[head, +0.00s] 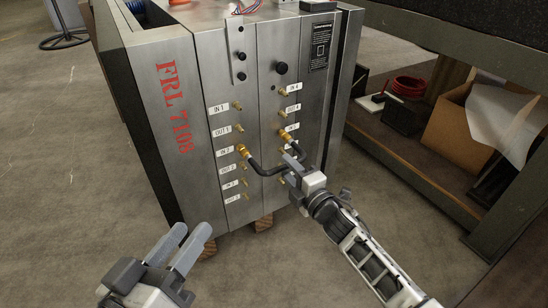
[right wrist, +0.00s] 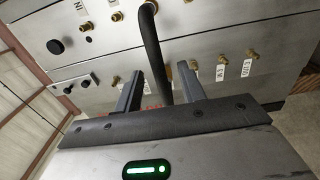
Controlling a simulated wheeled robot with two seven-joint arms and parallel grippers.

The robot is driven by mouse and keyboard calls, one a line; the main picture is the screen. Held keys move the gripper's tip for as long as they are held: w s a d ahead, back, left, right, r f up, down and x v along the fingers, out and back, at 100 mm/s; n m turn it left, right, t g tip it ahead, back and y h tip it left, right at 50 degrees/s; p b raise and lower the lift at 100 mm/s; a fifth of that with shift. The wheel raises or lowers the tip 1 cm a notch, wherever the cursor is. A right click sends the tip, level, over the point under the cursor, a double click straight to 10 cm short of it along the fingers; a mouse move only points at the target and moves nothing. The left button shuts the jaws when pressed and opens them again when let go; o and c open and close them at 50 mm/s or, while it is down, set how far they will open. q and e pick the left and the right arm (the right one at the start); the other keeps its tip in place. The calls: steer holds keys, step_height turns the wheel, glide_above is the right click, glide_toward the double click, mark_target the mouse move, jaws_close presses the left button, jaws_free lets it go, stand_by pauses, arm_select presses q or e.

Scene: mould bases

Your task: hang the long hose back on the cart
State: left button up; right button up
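A black hose (head: 262,169) with brass ends loops across the front of the steel mould base (head: 215,75). One end is at the fitting by the IN 2 label, the other at a fitting in the right column. My right gripper (head: 291,158) is at the hose's right part. In the right wrist view the hose (right wrist: 151,45) passes between the fingers (right wrist: 158,80), with gaps beside it. My left gripper (head: 192,232) is open and empty, low in front of the mould base. I cannot identify the cart in these views.
Brass fittings (head: 238,128) and labels cover the mould base front. A workbench shelf (head: 425,165) at right holds a coiled red hose (head: 405,86), a dark box (head: 403,115) and a cardboard box (head: 490,120). A ring-footed stand (head: 65,40) is at back left. Floor at left is clear.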

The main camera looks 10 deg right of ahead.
jaws_close()
steer(key=shift+p+v, duration=0.55)
steer(key=shift+v, duration=0.65)
steer(key=shift+p+v, duration=0.5)
steer(key=shift+v, duration=0.8)
steer(key=shift+s, duration=0.1)
steer(key=shift+p+v, duration=0.9)
steer(key=shift+v, duration=2.05)
steer(key=shift+r, duration=0.1)
